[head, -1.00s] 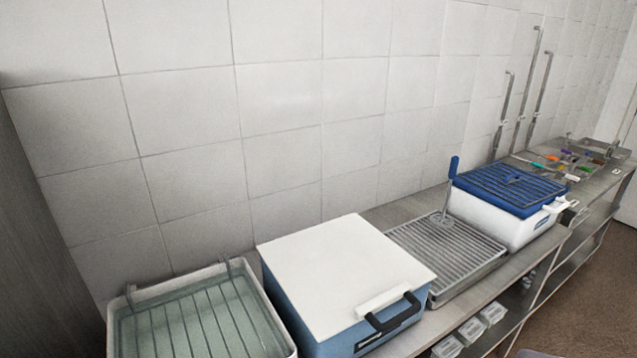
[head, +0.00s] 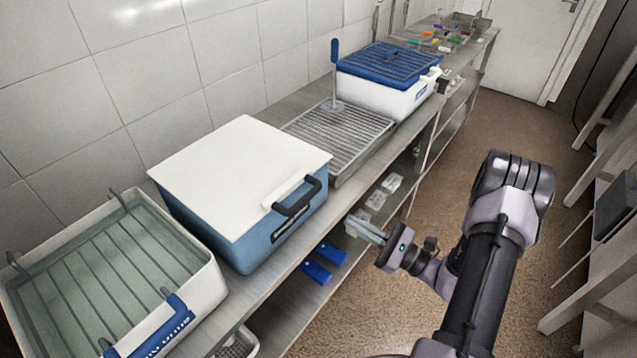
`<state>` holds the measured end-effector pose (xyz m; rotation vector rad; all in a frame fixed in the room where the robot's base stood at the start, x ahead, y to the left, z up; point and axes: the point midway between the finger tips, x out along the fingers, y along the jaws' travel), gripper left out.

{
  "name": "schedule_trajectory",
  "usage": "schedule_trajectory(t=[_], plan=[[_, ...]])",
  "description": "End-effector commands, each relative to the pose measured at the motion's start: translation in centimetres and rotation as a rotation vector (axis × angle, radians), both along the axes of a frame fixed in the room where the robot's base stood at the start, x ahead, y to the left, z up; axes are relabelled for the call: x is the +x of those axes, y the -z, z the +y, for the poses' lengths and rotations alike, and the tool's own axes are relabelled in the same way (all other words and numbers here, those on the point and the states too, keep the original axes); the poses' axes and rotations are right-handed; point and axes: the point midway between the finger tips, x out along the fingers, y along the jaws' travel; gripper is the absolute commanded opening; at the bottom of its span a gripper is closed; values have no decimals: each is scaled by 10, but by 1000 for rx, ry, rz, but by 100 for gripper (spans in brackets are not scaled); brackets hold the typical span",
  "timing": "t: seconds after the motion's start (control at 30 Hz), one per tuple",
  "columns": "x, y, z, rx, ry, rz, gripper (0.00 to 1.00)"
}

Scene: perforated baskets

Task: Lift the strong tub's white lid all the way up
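The blue tub (head: 215,243) stands on the steel counter with its white lid (head: 238,172) lying flat and closed on top. A black handle (head: 298,198) sticks out from the lid's front right edge, above a dark label on the tub's front. My gripper (head: 360,228) is in front of the counter edge, to the right of and below the handle, clear of the tub. Its fingers point left toward the counter. They are small and seen at a slant, so their opening is unclear. Nothing shows held in them.
A white tub of liquid with a wire rack (head: 200,285) stands to the left. A steel drain grid (head: 340,135) and a white tub with a blue lid (head: 385,60) stand beyond. Blue items (head: 325,260) and small clear containers (head: 378,198) lie on the lower shelf. Brown floor (head: 460,160) is open at right.

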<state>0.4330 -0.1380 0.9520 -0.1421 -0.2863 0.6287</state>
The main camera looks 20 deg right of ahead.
Motion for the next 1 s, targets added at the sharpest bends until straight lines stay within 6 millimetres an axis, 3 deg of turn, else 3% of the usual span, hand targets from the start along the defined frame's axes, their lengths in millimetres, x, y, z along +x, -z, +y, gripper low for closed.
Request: schedule_trajectory(t=[0.07,0.17,0.6,0.8,1.0], plan=[[0,13,-13,32,61,5,0],[6,14,-12,38,75,4,0],[79,-8,40,37,66,3,0],[78,-39,44,37,69,3,0],[76,-49,46,38,69,5,0]])
